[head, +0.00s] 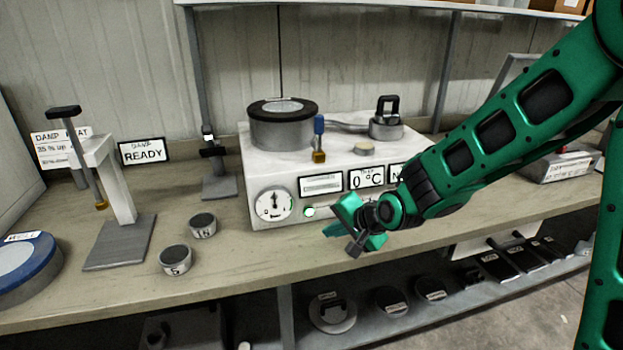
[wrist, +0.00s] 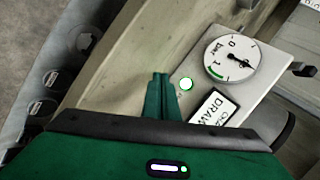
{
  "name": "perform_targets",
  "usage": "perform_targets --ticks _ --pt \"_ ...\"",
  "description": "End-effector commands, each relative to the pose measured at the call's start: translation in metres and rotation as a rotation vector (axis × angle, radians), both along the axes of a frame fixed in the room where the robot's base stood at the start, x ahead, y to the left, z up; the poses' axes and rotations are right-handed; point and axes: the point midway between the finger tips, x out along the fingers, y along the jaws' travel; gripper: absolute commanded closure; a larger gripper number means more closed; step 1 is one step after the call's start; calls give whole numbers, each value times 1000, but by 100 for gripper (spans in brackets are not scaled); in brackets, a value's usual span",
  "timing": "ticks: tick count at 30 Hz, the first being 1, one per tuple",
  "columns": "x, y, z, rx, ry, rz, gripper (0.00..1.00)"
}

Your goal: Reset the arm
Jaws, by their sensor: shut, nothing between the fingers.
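My green arm (head: 500,135) reaches in from the right in the head view. My gripper (head: 355,245) is in front of the white machine (head: 360,160), near its lower front edge and the bench's front edge. In the wrist view my gripper's fingers (wrist: 161,78) are together, with nothing between them. I cannot tell whether the fingertips touch anything.
On the bench (head: 130,290) stand a grey stand with a white post (head: 118,185), two small weights (head: 175,260) and a blue-rimmed disc (head: 22,262). A lower shelf (head: 375,325) holds several dark discs and plates.

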Motion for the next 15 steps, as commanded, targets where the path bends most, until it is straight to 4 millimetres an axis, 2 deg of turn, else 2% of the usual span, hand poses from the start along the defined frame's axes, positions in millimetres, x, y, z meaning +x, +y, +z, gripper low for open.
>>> perform_targets --ticks 4,6,8,9,11,14,15 --pt "-8 -79 11 -180 19 -10 100" --pt "-21 -123 16 -277 50 -13 100" --pt "-35 -159 21 -351 83 -13 100" --pt "-47 -183 24 -396 110 -13 100" --pt "-67 -217 29 -456 156 -14 100" --pt "-108 -267 39 -533 243 -9 100" --pt "-127 -285 42 -554 282 -7 100"
